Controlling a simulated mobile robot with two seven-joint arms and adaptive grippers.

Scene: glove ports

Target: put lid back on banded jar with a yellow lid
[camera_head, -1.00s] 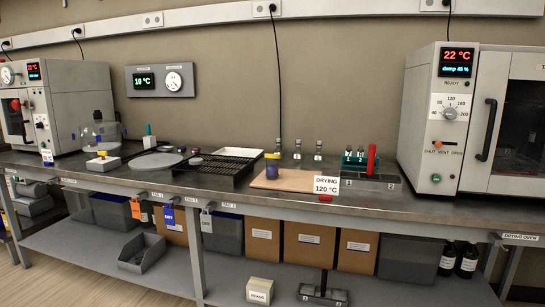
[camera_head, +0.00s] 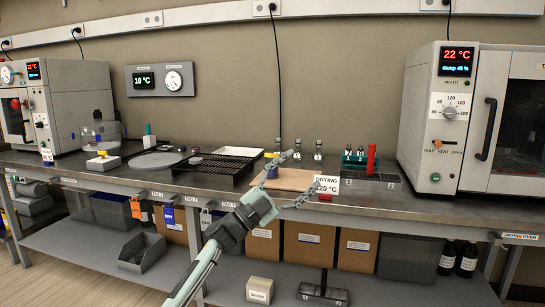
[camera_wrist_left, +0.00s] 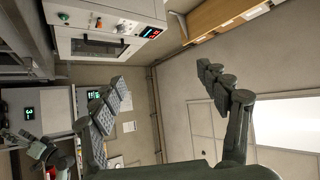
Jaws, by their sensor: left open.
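A small dark blue-purple jar (camera_head: 272,171) stands on the tan board near the middle of the bench in the head view. A yellowish patch shows at its top edge; I cannot tell whether this is a lid on it or something behind. My left gripper (camera_head: 308,170) is open and empty in front of the board, its spread fingers overlapping the board and the card. One finger passes close beside the jar in the picture; contact is not clear. In the left wrist view the open fingers (camera_wrist_left: 165,85) frame bare wall. A grey-green arm part shows at the lower left there, too unclear to read.
The tan board (camera_head: 295,180) lies between a black rack (camera_head: 215,169) and a tube stand (camera_head: 356,158). A drying card (camera_head: 326,184) stands at the front edge. Small bottles (camera_head: 318,150) stand behind. A large oven (camera_head: 432,120) bounds the right.

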